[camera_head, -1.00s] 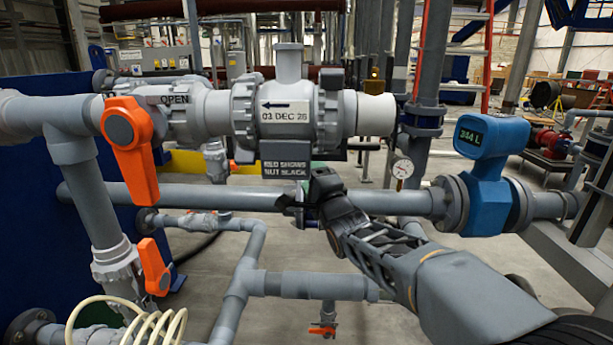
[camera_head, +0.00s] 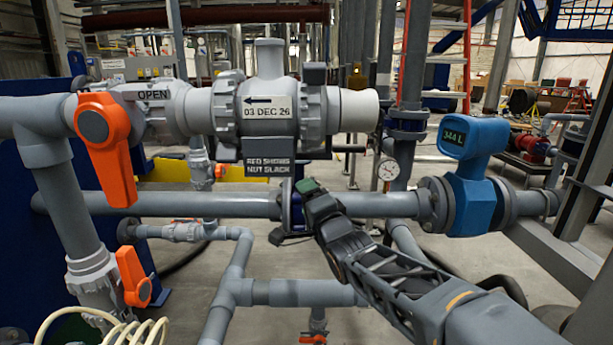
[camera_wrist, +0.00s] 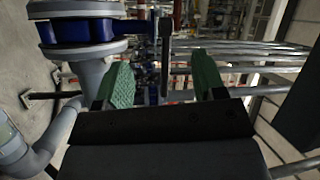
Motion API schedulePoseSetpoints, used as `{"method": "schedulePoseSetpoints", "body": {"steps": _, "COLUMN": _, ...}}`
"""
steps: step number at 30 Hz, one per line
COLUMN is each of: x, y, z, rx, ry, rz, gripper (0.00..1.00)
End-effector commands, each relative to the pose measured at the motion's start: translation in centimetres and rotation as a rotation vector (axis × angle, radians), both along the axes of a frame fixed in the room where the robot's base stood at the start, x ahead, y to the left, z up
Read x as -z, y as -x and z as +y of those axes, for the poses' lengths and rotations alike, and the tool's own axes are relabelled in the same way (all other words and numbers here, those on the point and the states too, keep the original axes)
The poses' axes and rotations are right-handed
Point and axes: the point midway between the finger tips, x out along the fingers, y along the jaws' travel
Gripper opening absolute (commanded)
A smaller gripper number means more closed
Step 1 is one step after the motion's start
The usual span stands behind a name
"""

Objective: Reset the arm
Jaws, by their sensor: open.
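My gripper (camera_head: 300,190) is in front of the horizontal grey pipe (camera_head: 230,203), just below the clear-labelled valve body (camera_head: 268,120). In the wrist view my gripper (camera_wrist: 163,80) shows two green-padded fingers standing apart with nothing held between them. A blue valve with grey flanges (camera_wrist: 80,32) lies at upper left in that view, close to the left finger. A dark lever (camera_wrist: 165,50) extends from it into the gap's line of sight. I cannot tell how far beyond the fingertips the lever is.
An orange handle (camera_head: 105,147) hangs at left beside the "OPEN" label, with a smaller orange handle (camera_head: 133,275) below. A blue meter reading 344 L (camera_head: 468,185) sits on the pipe at right. Pipes crowd the space below.

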Motion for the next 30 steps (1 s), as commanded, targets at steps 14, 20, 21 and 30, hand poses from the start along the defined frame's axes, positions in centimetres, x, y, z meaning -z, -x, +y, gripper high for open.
{"method": "schedulePoseSetpoints", "body": {"steps": 14, "x": 10.9, "y": 15.5, "z": -11.9, "rx": -0.391, "ry": 1.379, "rz": 0.719, "gripper": 0.64}}
{"method": "schedulePoseSetpoints", "body": {"steps": 20, "x": 7.5, "y": 21.8, "z": -14.6, "rx": -0.536, "ry": 1.398, "rz": 0.858, "gripper": 0.64}}
{"method": "schedulePoseSetpoints", "body": {"steps": 21, "x": 6.8, "y": 22.0, "z": -14.9, "rx": -0.52, "ry": 1.389, "rz": 0.86, "gripper": 0.64}}
{"method": "schedulePoseSetpoints", "body": {"steps": 30, "x": 4.5, "y": 22.1, "z": -15.9, "rx": -0.459, "ry": 1.371, "rz": 0.857, "gripper": 0.64}}
